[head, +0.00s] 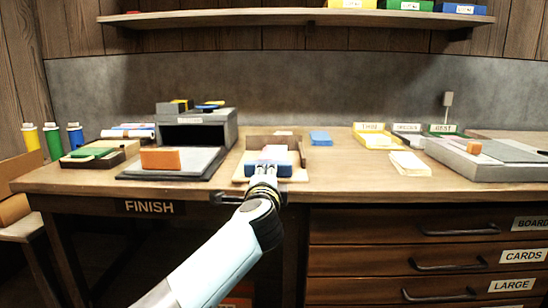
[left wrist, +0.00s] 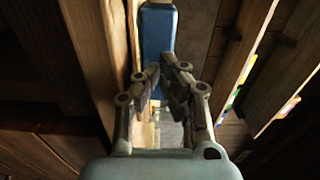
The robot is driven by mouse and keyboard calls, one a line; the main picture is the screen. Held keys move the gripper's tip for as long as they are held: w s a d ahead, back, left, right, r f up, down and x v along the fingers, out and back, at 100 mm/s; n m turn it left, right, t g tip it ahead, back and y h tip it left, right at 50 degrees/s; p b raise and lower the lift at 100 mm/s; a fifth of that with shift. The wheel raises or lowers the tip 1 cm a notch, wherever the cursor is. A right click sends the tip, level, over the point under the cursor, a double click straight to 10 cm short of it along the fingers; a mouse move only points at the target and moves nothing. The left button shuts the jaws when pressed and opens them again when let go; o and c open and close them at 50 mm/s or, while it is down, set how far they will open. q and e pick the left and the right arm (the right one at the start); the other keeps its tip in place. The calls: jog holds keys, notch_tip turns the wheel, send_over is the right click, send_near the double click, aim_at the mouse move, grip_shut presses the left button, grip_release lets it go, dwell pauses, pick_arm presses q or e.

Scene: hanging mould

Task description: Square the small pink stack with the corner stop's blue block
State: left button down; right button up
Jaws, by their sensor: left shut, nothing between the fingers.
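The corner stop (head: 290,143) stands on the bench in the middle of the head view, with brown walls on a pale base. The small pink stack (head: 273,153) lies inside it, partly hidden behind the blue block. The blue block (head: 284,170) lies across the front of the stop. It also shows in the left wrist view (left wrist: 157,40), just beyond the fingertips. My left gripper (head: 265,172) is shut and empty at the block's near side. Its fingers show in the left wrist view (left wrist: 163,75); whether they touch the block is unclear. My right gripper is not in view.
A dark board with an orange block (head: 160,159) and a grey box (head: 205,132) stand to the left. A pale card stack (head: 409,163) and a grey slab (head: 470,165) lie to the right.

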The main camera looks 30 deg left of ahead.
pick_arm(q)
jog(key=shift+b+x, duration=0.55)
jog(key=shift+x, duration=1.05)
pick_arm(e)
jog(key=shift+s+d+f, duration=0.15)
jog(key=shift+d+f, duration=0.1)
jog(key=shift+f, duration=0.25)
pick_arm(q)
jog(key=shift+f, duration=0.1)
jog(key=shift+s+d, duration=0.25)
jog(key=shift+s, duration=0.2)
jog(key=p+v, duration=0.1)
jog(key=v, duration=0.8)
jog(key=shift+s+d, duration=0.25)
jog(key=shift+s, duration=0.05)
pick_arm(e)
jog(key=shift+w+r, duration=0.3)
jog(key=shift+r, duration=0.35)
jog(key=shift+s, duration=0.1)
